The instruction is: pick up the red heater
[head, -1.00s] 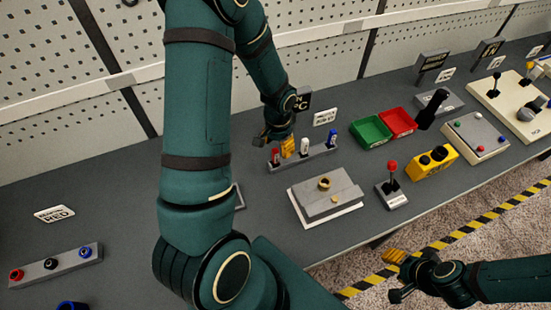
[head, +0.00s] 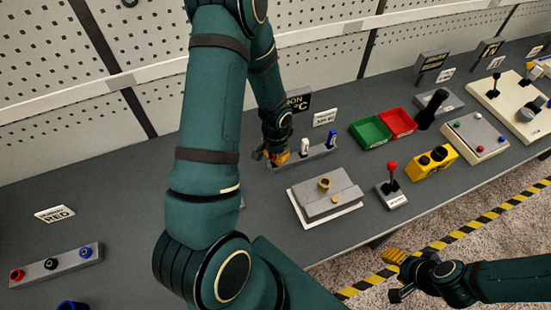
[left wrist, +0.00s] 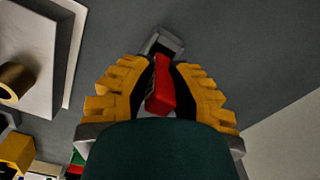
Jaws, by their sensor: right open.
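The red heater (left wrist: 162,86) shows in the left wrist view, lying between the two yellow fingers of my left gripper (left wrist: 160,85). Dark finger parts lie on both sides of it, and I cannot tell whether they touch it. In the head view my left gripper (head: 277,157) is at the left end of the grey rack (head: 312,155) and hides the red heater. The white heater (head: 304,146) and blue heater (head: 331,138) stand upright in that rack. My right gripper (head: 396,274) is open and empty, low at the right, off the table's front edge.
A grey block with a brass ring (head: 324,184) stands in front of the rack. Green (head: 370,132) and red (head: 397,122) trays and a red-knobbed joystick (head: 391,180) are to the right. A button strip (head: 57,266) lies at far left. A pegboard wall stands behind.

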